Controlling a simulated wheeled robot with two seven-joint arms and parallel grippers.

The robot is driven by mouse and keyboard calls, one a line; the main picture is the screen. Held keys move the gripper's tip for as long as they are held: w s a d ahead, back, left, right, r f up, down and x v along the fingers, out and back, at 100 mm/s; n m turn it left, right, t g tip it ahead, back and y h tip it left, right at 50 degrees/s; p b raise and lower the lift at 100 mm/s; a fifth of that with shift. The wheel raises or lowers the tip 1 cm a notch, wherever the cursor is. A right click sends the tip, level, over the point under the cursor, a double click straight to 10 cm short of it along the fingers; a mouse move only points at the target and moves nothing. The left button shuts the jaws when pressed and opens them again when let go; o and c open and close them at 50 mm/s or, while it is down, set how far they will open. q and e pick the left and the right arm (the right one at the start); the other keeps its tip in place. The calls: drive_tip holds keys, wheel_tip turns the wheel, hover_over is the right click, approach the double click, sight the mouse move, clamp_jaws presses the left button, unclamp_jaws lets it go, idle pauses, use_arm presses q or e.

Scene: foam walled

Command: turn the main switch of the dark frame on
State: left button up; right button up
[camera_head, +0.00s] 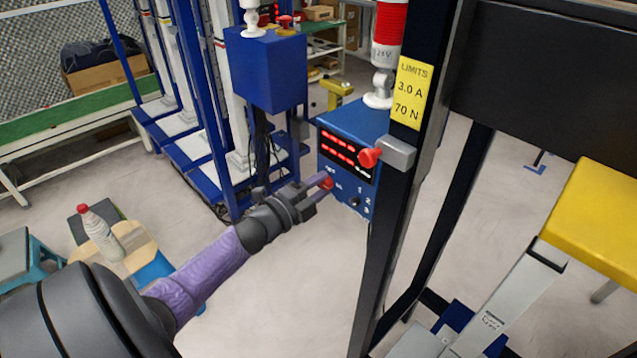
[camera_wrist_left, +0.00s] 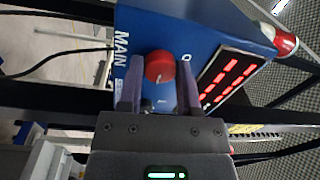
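The dark frame (camera_head: 378,285) stands right of centre in the head view, with a blue control box (camera_head: 365,122) on its left side. The box has red lit digits on its front. Its main switch is a red round knob (camera_head: 327,183) low on that face; in the left wrist view the knob (camera_wrist_left: 159,66) sits by the word MAIN. My left gripper (camera_head: 321,190) is at the knob, its two purple fingers on either side of it. The fingers look parted around the knob; firm contact is not clear. My right gripper is not in view.
A red-tipped part on a grey block (camera_head: 397,152) juts from the frame just right of the box. A red and white lamp (camera_head: 388,45) stands above the box. Another blue box (camera_head: 268,72) on a blue rack is behind left. A bottle (camera_head: 102,235) stands on a stool.

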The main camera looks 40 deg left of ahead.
use_arm(q)
drive_tip(key=o, duration=0.5)
drive_tip(key=shift+c, duration=0.2)
drive_tip(key=s+p, duration=0.1)
drive_tip(key=s, duration=0.9)
drive_tip(key=shift+a+f+p, duration=0.3)
drive_tip(key=shift+a+p, duration=0.05)
drive_tip(key=shift+a, duration=0.05)
